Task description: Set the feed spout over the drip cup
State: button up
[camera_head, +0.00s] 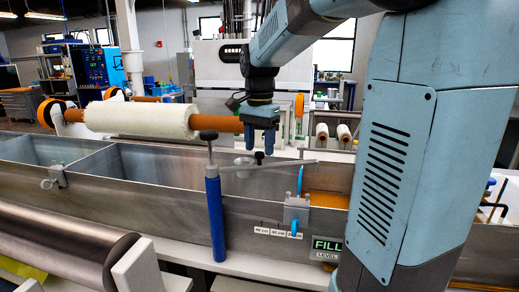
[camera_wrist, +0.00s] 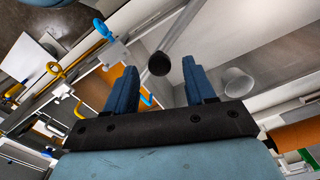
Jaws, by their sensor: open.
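The feed spout appears to be the thin grey bar (camera_head: 290,164) that runs across the trough from a blue post (camera_head: 215,218). A black ball knob (camera_head: 259,157) stands up from the bar. My gripper (camera_head: 262,143) points down just above this knob. In the wrist view, my open gripper (camera_wrist: 157,76) has the knob (camera_wrist: 159,63) between and beyond its two blue fingers, with clear space on both sides. The drip cup seems to be the pale cup (camera_wrist: 236,82), apart from the bar at the right in the wrist view. Its place in the head view is unclear.
A metal trough (camera_head: 110,197) with dividers runs below, with orange liquid (camera_head: 329,199) at the right. A second black knob (camera_head: 208,135) tops the post. A blue-handled clamp (camera_head: 296,215) sits on the front wall.

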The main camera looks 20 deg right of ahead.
jog(key=shift+f, duration=0.9)
grip_shut()
